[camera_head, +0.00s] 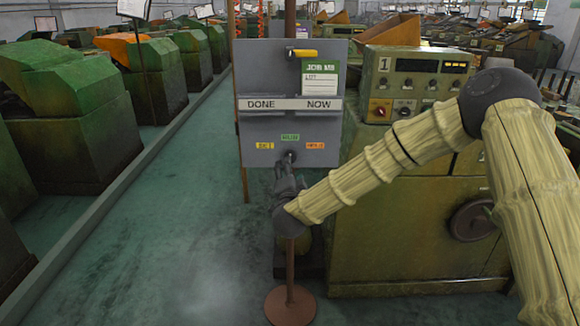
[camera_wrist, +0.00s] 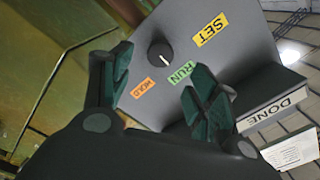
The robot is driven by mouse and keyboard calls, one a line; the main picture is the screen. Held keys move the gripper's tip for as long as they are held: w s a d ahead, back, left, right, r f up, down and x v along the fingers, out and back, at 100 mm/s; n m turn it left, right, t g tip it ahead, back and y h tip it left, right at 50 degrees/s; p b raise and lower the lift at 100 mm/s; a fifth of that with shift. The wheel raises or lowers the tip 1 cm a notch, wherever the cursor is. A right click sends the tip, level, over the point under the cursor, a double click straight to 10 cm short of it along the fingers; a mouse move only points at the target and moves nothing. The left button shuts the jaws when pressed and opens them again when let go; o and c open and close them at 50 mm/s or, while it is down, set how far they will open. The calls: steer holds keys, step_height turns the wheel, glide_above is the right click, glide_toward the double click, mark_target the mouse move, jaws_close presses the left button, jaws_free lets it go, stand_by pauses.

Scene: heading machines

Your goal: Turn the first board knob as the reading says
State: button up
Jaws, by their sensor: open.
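The grey board (camera_head: 258,78) stands on a post, with a dark round knob (camera_wrist: 160,55) on its lower part. The knob's white mark points roughly toward the green RUN label (camera_wrist: 182,73). The yellow SET label (camera_wrist: 210,28) and orange HOLD label (camera_wrist: 142,87) lie on either side of RUN. My gripper (camera_wrist: 157,78) is open and empty, its fingers apart in front of the board, short of the knob. In the head view, my gripper (camera_head: 288,176) is just below the knob (camera_head: 290,156). The machine's displays (camera_head: 417,66) are too small to read.
The green machine marked 1 (camera_head: 400,210) stands right of the board, close to my arm. A DONE/NOW strip (camera_head: 290,104), job card (camera_head: 318,77) and yellow-handled item (camera_head: 303,53) are on the board. The floor (camera_head: 160,235) to the left is clear.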

steer(key=shift+s, duration=1.95)
steer(key=s+d+f+n+g+y+p, duration=0.1)
steer(key=s+d+f+n+g, duration=0.15)
steer(key=s+f, duration=0.6)
steer(key=s+d+f+n+g+y+p, duration=0.1)
steer(key=s+d+f+n+g, duration=0.15)
steer(key=s+f, duration=0.6)
steer(key=s+d+f+n+g+p, duration=0.1)
steer(key=s+d+f+n+g, duration=0.25)
steer(key=f, duration=0.85)
steer(key=s+d+f+n+g+p, duration=0.1)
steer(key=s+d+f+g, duration=0.1)
steer(key=s, duration=0.9)
steer(key=s+d+f+n+g+h+p, duration=0.1)
steer(key=s+d+f+g, duration=0.2)
steer(key=s+d, duration=0.4)
steer(key=s+d+f+n+g+h+p, duration=0.1)
steer(key=s+d+g, duration=0.3)
steer(key=s, duration=1.2)
steer(key=shift+s+d+f, duration=0.25)
steer(key=shift+d+f, duration=0.4)
steer(key=shift+f, duration=0.2)
steer(key=shift+g, duration=0.25)
